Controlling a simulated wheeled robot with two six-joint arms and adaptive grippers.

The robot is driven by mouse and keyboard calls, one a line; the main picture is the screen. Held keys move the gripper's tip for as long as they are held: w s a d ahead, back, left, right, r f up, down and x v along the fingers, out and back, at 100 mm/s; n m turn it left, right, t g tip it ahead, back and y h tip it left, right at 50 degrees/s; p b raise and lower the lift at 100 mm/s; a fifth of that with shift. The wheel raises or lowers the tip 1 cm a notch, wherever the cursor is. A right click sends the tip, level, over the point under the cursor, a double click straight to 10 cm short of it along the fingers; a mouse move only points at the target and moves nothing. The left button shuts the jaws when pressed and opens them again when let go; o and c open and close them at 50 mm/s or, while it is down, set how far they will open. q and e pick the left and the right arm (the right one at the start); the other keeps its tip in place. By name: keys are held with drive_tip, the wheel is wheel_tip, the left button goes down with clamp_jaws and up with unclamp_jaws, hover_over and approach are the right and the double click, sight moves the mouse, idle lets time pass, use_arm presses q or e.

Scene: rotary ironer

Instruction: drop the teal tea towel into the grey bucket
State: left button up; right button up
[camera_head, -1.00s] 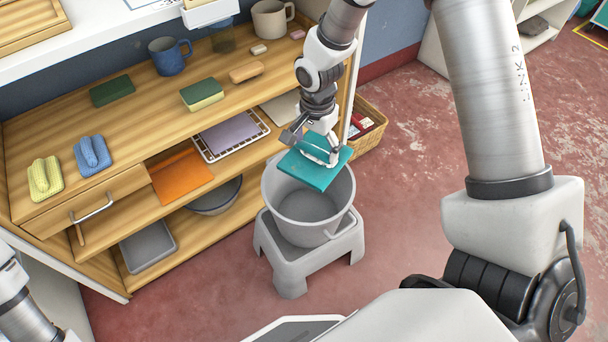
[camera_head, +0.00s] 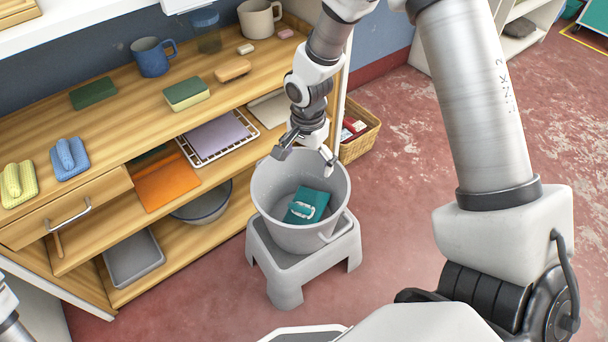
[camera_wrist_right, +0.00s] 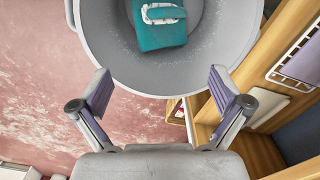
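The teal tea towel (camera_head: 305,206) lies folded inside the grey bucket (camera_head: 265,187), with a white band or clip on top of it. In the right wrist view the towel (camera_wrist_right: 160,34) is down in the bucket (camera_wrist_right: 110,52), beyond my fingertips. The bucket stands upright on a grey stool. My right gripper (camera_head: 307,155) is above the bucket's back rim, and its fingers are spread wide with nothing between them. The open fingers also show in the right wrist view (camera_wrist_right: 162,92). My left gripper is not in view; only a bit of that arm shows at the lower left.
The grey stool (camera_head: 285,276) holds the bucket up. A wooden shelf unit (camera_head: 125,150) stands to the left with sponges, cloths, mugs, an orange cloth and a rack. A wicker basket (camera_head: 361,144) sits behind the bucket. The red floor to the right is open.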

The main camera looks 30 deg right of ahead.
drive_tip(key=shift+r, duration=0.1)
wheel_tip(320, 180, up, 12)
idle(0.4)
idle(0.3)
